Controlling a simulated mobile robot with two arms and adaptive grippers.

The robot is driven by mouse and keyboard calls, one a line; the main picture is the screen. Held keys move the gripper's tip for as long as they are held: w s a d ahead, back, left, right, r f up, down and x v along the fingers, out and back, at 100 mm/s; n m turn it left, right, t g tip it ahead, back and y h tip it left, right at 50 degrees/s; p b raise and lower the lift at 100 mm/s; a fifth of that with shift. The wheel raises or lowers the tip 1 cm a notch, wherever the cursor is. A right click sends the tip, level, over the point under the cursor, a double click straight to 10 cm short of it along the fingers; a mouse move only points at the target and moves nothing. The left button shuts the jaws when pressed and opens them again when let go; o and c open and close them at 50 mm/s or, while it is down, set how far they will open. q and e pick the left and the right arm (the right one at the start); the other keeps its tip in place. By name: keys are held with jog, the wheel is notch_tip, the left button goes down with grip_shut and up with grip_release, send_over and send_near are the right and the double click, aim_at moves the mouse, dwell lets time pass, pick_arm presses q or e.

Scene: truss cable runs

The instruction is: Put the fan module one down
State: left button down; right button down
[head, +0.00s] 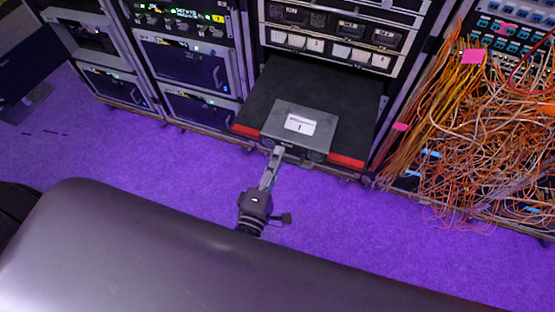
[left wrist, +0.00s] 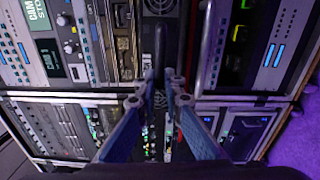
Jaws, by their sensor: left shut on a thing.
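The fan module (head: 290,113) is a dark grey box with a white label on top, seen in the head view. It is over a black pull-out shelf (head: 345,95) with red strips along its front edge. I cannot tell whether it rests on the shelf or hangs just above it. My left gripper (head: 277,152) is shut on the module's front side. In the left wrist view the two fingertips (left wrist: 161,80) are close together at a dark upright bar, likely the module's handle. My right gripper is not in view.
Equipment racks (head: 185,60) stand to the left of the shelf. A rack with bundles of orange cables (head: 470,130) hanging out stands to the right. Rack units with white-fronted slots (head: 320,47) sit above the shelf. The purple floor (head: 130,160) in front is clear.

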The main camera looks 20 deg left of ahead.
pick_arm(q)
jog(key=shift+w+f, duration=0.1)
jog(key=shift+f, duration=0.35)
jog(key=shift+f, duration=0.2)
jog(key=c, duration=2.1)
grip_release()
jog(key=shift+r, duration=0.1)
jog(key=s, duration=1.2)
jog(key=shift+s+a, duration=0.1)
jog(key=shift+a, duration=0.05)
